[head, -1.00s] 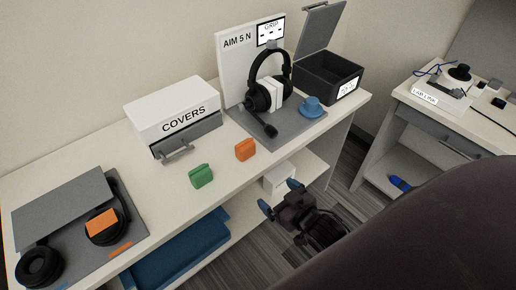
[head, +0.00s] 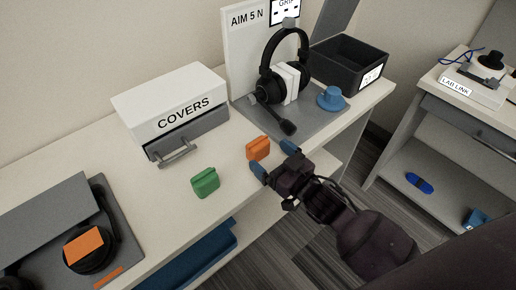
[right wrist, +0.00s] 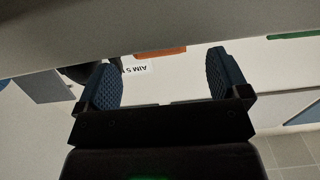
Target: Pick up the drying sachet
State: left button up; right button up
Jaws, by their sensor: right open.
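Two small pouch-like pieces stand on the white bench: an orange one (head: 258,148) and a green one (head: 205,182). I cannot tell from their looks which is the drying sachet, as no label on them is readable. My right gripper (head: 274,159), with blue fingertips, is open and empty at the bench's front edge, just in front of the orange piece and apart from it. In the right wrist view the orange piece (right wrist: 160,52) shows beyond the gap between the fingers (right wrist: 165,82), and the green piece (right wrist: 290,36) is at upper right. My left gripper is out of view.
A COVERS drawer box (head: 172,108) stands behind the pieces. A headset (head: 284,70) on a stand, a blue cup-like piece (head: 331,98) and a dark open bin (head: 348,66) are at the right. Another headset (head: 90,248) lies at left. Bench between is clear.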

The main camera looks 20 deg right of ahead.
aim_at(263, 148)
jog(key=shift+w+a, duration=0.1)
jog(key=shift+w, duration=0.25)
jog(key=b+x, duration=0.1)
jog(key=x, duration=0.3)
jog(key=shift+w, duration=0.35)
jog(key=c, duration=1)
jog(key=shift+r, duration=0.1)
